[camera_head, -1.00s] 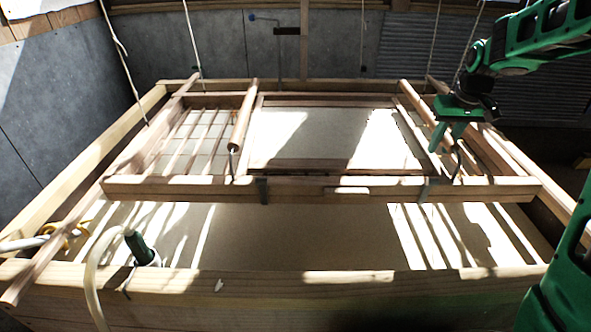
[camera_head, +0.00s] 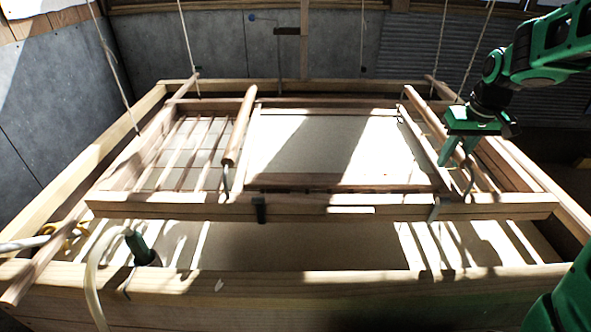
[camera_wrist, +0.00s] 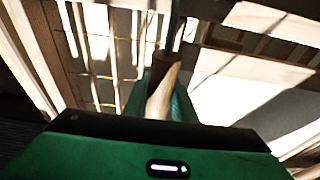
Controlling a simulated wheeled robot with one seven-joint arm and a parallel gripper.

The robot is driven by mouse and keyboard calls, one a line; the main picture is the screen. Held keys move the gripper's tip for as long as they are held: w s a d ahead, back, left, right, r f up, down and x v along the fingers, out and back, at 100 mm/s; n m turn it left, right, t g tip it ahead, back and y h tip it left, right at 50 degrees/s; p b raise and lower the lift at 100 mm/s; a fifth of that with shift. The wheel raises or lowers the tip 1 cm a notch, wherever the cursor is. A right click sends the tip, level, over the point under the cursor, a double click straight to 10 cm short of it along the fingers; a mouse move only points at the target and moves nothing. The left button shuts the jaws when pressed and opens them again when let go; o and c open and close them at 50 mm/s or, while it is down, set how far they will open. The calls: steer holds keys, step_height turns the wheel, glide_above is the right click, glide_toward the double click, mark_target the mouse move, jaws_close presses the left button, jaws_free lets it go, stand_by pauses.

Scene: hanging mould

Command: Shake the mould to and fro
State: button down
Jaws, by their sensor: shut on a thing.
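The mould is a wooden frame (camera_head: 320,208) around a pale sheet (camera_head: 310,145), hung on ropes over a large wooden vat (camera_head: 400,282). One round wooden handle (camera_head: 240,125) stands left of the sheet and another (camera_head: 424,112) right of it. My gripper (camera_head: 457,155), green, comes down over the near part of the right handle. In the wrist view its fingers (camera_wrist: 162,85) sit on both sides of the wooden handle (camera_wrist: 164,98), shut on it. The fingers and gripper body hide part of the handle.
The vat's rims surround the mould, with a pale surface (camera_head: 310,244) below the mould's near edge. A hose (camera_head: 95,250) and a dark green fitting (camera_head: 140,248) are at the vat's front left. Ropes (camera_head: 187,50) hang around the mould. Grey walls stand behind.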

steer(key=w, duration=0.8)
steer(key=s, duration=0.8)
